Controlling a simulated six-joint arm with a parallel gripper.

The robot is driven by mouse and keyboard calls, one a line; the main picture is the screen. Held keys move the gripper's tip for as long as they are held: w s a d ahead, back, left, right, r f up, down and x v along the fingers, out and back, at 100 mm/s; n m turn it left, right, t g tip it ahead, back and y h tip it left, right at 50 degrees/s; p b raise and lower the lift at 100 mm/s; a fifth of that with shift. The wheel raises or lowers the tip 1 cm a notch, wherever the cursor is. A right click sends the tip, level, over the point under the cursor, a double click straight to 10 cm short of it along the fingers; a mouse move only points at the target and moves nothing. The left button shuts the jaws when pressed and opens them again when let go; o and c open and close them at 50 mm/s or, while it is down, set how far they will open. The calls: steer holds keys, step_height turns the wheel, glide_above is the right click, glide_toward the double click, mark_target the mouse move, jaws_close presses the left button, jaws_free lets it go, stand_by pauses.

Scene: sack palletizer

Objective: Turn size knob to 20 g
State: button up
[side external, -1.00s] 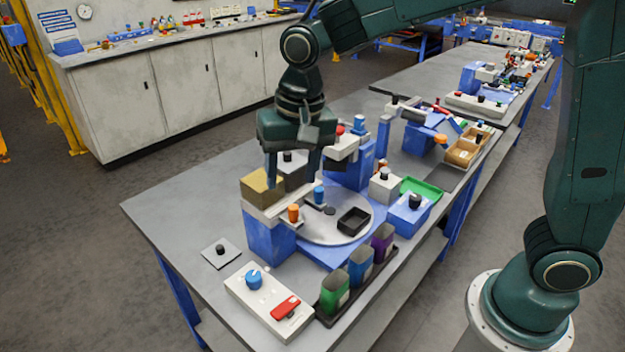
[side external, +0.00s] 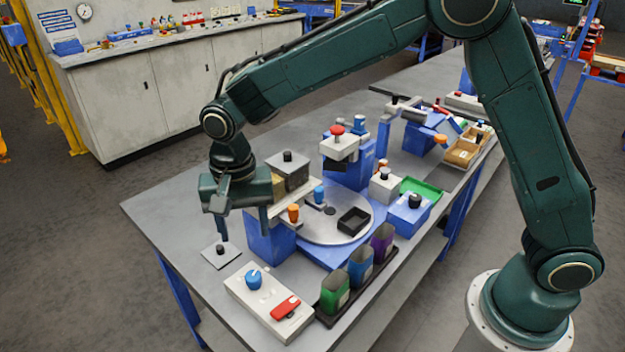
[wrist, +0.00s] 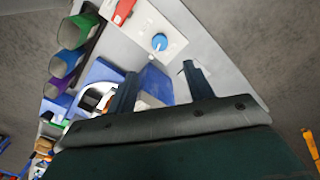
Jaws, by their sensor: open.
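A blue knob (side external: 254,279) with a pale pointer mark sits on a white control panel (side external: 240,291) at the table's near left end. Which marking it points to is too small to read. My gripper (side external: 243,232) is open and empty, fingers pointing down, above the table behind the panel and apart from the knob. In the wrist view, the blue knob (wrist: 159,42) with marks around it shows beyond and between the fingertips (wrist: 158,76).
A red switch (side external: 285,307) shares the panel. A black knob on a small plate (side external: 206,252) lies left, close to one finger. A blue stand (side external: 268,241) is right of the gripper. Green, blue and purple bins (side external: 360,265) stand right of the panel.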

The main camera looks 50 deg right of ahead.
mark_target(253, 275)
step_height(253, 275, down, 13)
steer(key=shift+f, duration=0.2)
stand_by(0.5)
steer(key=c, duration=1)
